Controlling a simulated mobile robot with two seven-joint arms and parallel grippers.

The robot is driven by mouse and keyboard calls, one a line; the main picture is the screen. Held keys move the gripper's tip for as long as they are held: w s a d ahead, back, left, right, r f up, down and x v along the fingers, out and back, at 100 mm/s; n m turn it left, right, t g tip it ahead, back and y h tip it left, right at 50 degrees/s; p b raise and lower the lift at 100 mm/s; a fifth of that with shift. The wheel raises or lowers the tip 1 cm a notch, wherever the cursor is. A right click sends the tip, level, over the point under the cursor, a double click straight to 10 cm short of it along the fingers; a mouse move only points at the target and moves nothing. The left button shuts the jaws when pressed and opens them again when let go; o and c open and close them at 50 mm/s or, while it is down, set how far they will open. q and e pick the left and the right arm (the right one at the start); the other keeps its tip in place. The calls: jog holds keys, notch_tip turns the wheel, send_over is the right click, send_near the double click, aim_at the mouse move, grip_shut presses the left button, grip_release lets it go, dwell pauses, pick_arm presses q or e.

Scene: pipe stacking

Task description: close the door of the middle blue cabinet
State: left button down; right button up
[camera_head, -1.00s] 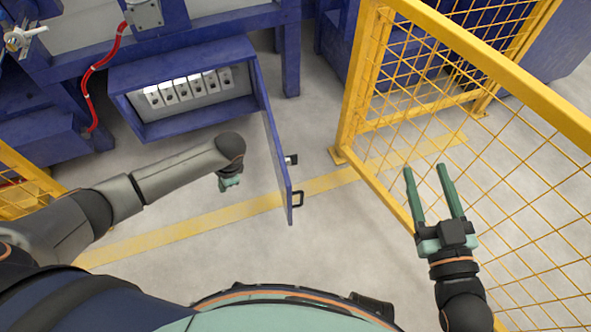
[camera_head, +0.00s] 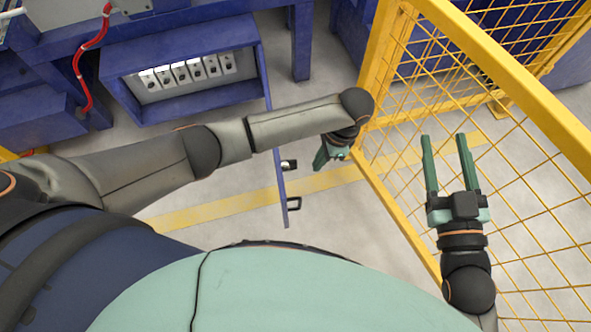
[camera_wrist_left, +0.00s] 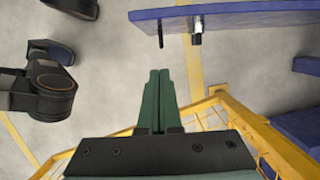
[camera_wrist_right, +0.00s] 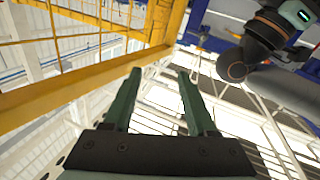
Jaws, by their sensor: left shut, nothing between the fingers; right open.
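The blue cabinet (camera_head: 188,112) stands at the upper left in the head view, with several switches (camera_head: 187,72) inside. Its blue door (camera_head: 282,205) hangs wide open at the right side, with a black handle (camera_head: 294,204) near its free end. My left forearm crosses over the door and hides part of it. My left gripper (camera_head: 318,166) is shut and empty, just right of the door's outer face. In the left wrist view the door (camera_wrist_left: 240,17) lies beyond the fingertips, apart from them. My right gripper (camera_head: 448,137) is open and empty, in front of the yellow mesh fence.
A yellow mesh fence (camera_head: 395,205) runs along the right, close to my left wrist and right gripper. A red cable (camera_head: 78,75) hangs left of the cabinet. Grey floor with a yellow stripe (camera_head: 215,210) is clear in front of the cabinet.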

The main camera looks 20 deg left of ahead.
pick_arm(q)
jog(key=s+a+f+b, duration=0.3)
jog(key=a+f, duration=0.2)
jog(key=f, duration=0.4)
jog(key=shift+s+a+f+b, duration=0.15)
jog(key=shift+a+f+b, duration=0.05)
jog(key=shift+a+b, duration=0.2)
pick_arm(e)
jog(key=s+r+n+t+y, duration=0.1)
jog(key=s+r+n+y, duration=0.1)
jog(key=r, duration=0.3)
jog(key=s+a+r+n+t+y, duration=0.1)
jog(key=s+r+n+t+y, duration=0.1)
jog(key=r, duration=0.4)
jog(key=s+r+n+t+y, duration=0.1)
jog(key=s+r+n+y, duration=0.2)
jog(key=r+y, duration=0.2)
jog(key=shift+s+a+r+n+y, duration=0.3)
jog(key=shift+a+n+y, duration=0.1)
jog(key=shift+y, duration=0.1)
pick_arm(q)
jog(key=shift+a, duration=0.1)
pick_arm(e)
jog(key=shift+r, duration=0.1)
